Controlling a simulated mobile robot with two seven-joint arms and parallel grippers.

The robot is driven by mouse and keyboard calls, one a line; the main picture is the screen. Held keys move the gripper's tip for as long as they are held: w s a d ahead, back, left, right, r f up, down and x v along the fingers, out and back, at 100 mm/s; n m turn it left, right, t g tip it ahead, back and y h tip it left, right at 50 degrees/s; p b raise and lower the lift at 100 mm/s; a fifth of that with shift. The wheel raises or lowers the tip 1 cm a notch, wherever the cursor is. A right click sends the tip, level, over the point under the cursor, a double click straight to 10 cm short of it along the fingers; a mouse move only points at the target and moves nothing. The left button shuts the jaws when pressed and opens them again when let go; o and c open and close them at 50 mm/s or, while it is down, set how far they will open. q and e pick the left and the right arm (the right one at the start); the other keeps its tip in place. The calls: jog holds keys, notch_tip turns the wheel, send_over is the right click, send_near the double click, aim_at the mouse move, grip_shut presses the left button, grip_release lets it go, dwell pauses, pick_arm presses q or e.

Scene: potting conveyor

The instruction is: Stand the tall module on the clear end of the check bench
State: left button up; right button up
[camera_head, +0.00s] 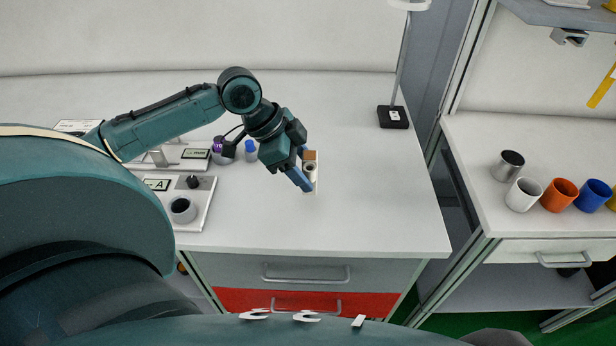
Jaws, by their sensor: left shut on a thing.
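My left gripper (303,180) is over the middle of the white check bench (375,215), pointing down with its blue fingers. It is shut on the tall module (311,168), a small pale piece with a brown part and a dark round mark. The gripper hides much of the module. I cannot tell whether its foot touches the bench top. The right part of the bench top, between the module and the right edge, is bare. My right gripper is not in view.
Test units with a grey cup (182,209) and a blue-capped piece (250,150) stand left of the gripper. A lamp base (393,117) stands at the back right. Across a gap, another bench holds several cups, one orange (559,194).

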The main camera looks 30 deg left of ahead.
aim_at(303, 194)
pick_arm(q)
jog(key=shift+f, duration=2)
jog(key=shift+f, duration=0.1)
jog(key=o, duration=1)
jog(key=shift+o, duration=0.2)
jog(key=v, duration=1.2)
